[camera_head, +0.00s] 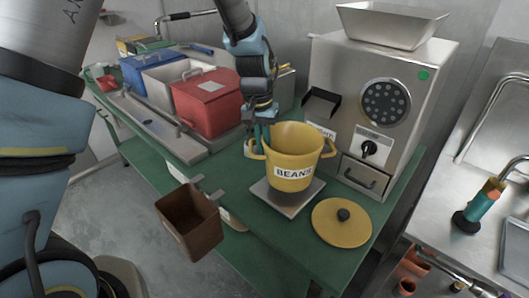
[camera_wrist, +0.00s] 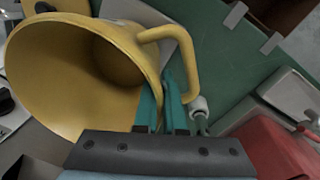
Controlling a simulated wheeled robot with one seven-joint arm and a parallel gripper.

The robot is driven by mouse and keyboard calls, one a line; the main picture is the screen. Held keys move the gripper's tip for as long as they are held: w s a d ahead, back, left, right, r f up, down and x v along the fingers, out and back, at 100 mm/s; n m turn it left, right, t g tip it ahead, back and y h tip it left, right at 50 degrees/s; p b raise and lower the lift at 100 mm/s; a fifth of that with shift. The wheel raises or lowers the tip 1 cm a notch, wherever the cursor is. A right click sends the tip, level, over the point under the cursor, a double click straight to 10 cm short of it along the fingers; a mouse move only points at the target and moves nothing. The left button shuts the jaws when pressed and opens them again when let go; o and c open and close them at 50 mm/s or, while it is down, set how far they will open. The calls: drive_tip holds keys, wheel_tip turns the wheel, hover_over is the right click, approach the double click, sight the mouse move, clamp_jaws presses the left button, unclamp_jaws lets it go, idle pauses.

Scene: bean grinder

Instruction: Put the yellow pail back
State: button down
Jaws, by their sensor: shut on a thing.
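The yellow pail (camera_head: 294,152), labelled BEANS, is upright over a small grey scale (camera_head: 288,202) on the green table. I cannot tell whether its bottom touches the scale. My gripper (camera_head: 263,136) points down at the pail's left side, shut on it near the rim and side handle. In the wrist view, the teal fingers of my gripper (camera_wrist: 164,100) are at the edge of the pail (camera_wrist: 75,85), by its handle (camera_wrist: 172,50). The exact gripped part is partly hidden. The yellow lid (camera_head: 341,224) with a dark knob lies to the pail's right.
A steel grinder (camera_head: 380,110) stands close behind the pail on the right. Red (camera_head: 206,104) and blue (camera_head: 148,72) lidded bins stand at the left. A brown open box (camera_head: 188,222) hangs at the table's front edge (camera_head: 250,243).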

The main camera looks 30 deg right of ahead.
drive_tip(key=shift+f, duration=1.4)
drive_tip(key=shift+f, duration=0.2)
drive_tip(key=c, duration=1)
unclamp_jaws()
drive_tip(key=shift+r, duration=0.1)
